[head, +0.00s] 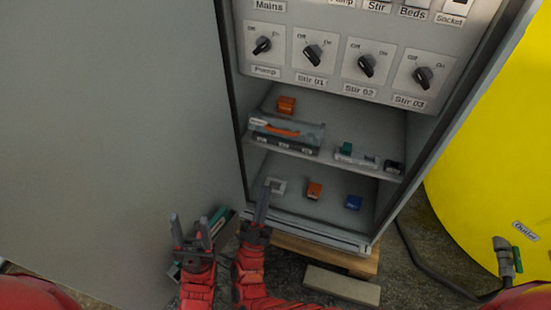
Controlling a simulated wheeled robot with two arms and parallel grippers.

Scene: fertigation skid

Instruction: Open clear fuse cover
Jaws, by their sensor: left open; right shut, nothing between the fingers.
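What looks like the clear fuse cover (306,132) is a see-through box-like piece on the middle shelf of the open cabinet, at its left side. An orange part shows through it, and dark blocks line its front edge. I cannot tell whether it is shut. My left gripper (190,226) is open and empty, low and left of the cabinet opening. My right gripper (262,205) is shut and empty, in front of the cabinet's lower left corner. Both are below the cover in the picture and apart from it.
A panel of rotary switches (340,58) is above the shelves. An orange block (286,104) sits behind the cover. Small parts (356,158) are to its right, and a blue block (353,202) is on the cabinet floor. A grey door-like panel (110,120) fills the left; a yellow tank (500,150) stands right.

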